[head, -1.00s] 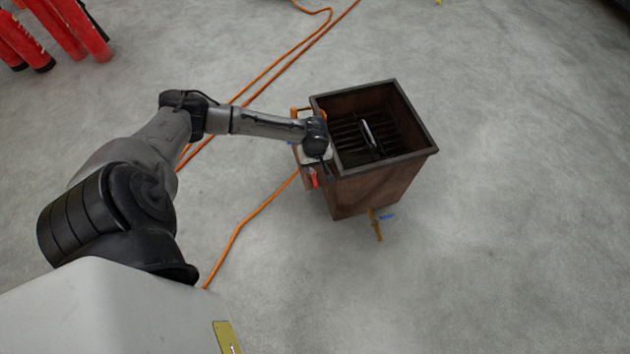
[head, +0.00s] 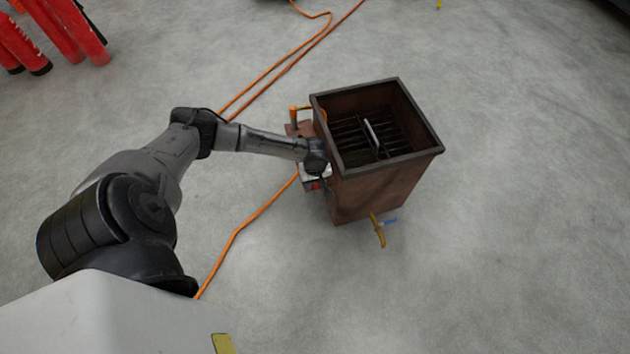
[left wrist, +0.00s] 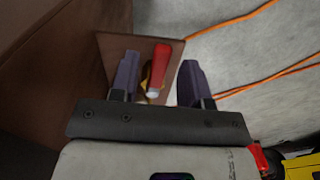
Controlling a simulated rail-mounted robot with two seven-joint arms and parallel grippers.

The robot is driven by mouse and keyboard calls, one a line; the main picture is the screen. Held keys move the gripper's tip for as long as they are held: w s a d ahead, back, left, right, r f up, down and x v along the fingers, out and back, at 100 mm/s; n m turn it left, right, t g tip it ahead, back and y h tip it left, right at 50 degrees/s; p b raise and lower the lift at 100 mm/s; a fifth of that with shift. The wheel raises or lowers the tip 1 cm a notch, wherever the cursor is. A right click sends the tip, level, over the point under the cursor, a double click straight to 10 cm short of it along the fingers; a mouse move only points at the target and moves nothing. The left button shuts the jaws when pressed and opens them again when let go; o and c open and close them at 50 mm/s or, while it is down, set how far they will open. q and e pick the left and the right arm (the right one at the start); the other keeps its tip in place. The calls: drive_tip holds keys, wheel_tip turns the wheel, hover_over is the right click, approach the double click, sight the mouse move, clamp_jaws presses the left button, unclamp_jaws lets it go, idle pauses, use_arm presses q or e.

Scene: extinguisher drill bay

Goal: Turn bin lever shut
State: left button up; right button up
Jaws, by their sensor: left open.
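The bin (head: 385,185) is a brown, rusty open-topped box with a dark rim, right of centre in the head view. Its lever (left wrist: 160,68) has a red handle with a pale end, in front of a brown plate on the bin's side. In the head view only a bit of red shows (head: 314,185), mostly hidden by my wrist. My left gripper (left wrist: 157,82) is open, with one dark finger on each side of the red handle in the left wrist view. Gaps show on both sides; I cannot tell the depth between them. My right gripper is not in view.
An orange handle (head: 294,115) stands at the bin's left side, beside my wrist. A yellow pipe with a blue handle (head: 379,232) sticks out at the bin's lower front. Orange hose (head: 240,228) lies on the floor. Red cylinders (head: 70,30) stand far left. Floor to the right is clear.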

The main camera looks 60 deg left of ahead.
use_arm(q)
clamp_jaws()
idle(0.5)
